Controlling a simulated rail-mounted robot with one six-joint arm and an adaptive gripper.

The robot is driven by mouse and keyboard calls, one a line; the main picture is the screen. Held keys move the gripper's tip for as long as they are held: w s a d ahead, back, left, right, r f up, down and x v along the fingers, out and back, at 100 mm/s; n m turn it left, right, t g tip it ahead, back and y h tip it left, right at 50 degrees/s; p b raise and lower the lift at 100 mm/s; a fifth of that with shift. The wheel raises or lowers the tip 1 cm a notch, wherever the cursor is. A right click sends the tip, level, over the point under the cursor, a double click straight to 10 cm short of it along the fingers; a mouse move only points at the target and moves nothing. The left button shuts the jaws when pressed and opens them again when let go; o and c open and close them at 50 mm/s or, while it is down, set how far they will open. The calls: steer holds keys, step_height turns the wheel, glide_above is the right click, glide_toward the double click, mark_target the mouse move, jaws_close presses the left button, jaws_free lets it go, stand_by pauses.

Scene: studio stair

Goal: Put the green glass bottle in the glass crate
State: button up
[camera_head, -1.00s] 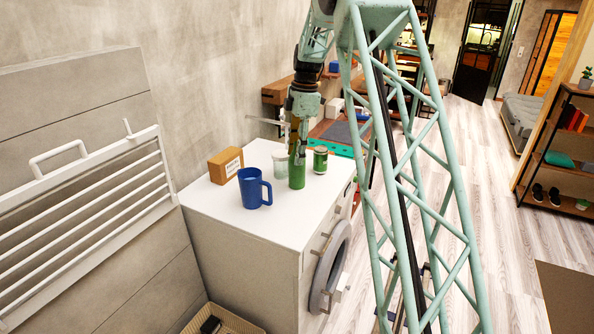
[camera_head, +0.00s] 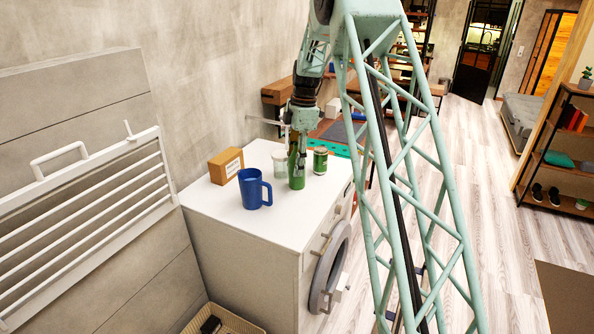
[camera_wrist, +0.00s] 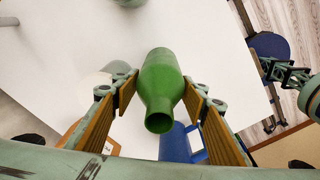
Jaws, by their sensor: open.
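The green glass bottle (camera_head: 297,178) stands upright on the white top of the washing machine. My gripper (camera_head: 298,152) is above it and partly hides its upper part. In the wrist view the bottle (camera_wrist: 161,82) lies between the two spread fingers of my gripper (camera_wrist: 158,92), with its open mouth toward the camera. Gaps show between the fingers and the bottle. I cannot make out a glass crate in these views.
On the washing machine (camera_head: 245,221), a blue mug (camera_head: 251,190), a cardboard box (camera_head: 226,165), a pale jar (camera_head: 279,162) and a green can (camera_head: 320,161) stand close around the bottle. A basket (camera_head: 238,324) is on the floor at the front. A white drying rack is at left.

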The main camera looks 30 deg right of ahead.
steer(key=shift+a+f, duration=0.1)
steer(key=shift+f, duration=0.5)
steer(key=c, duration=0.7)
steer(key=shift+r, duration=0.15)
steer(key=s+a+r+b, duration=0.1)
steer(key=s+a+r, duration=0.1)
steer(key=s, duration=0.5)
steer(key=s+a+r+b, duration=0.1)
steer(key=s+a+r, duration=0.1)
steer(key=s, duration=0.6)
steer(key=shift+a+r+b, duration=0.3)
steer(key=shift+r, duration=0.05)
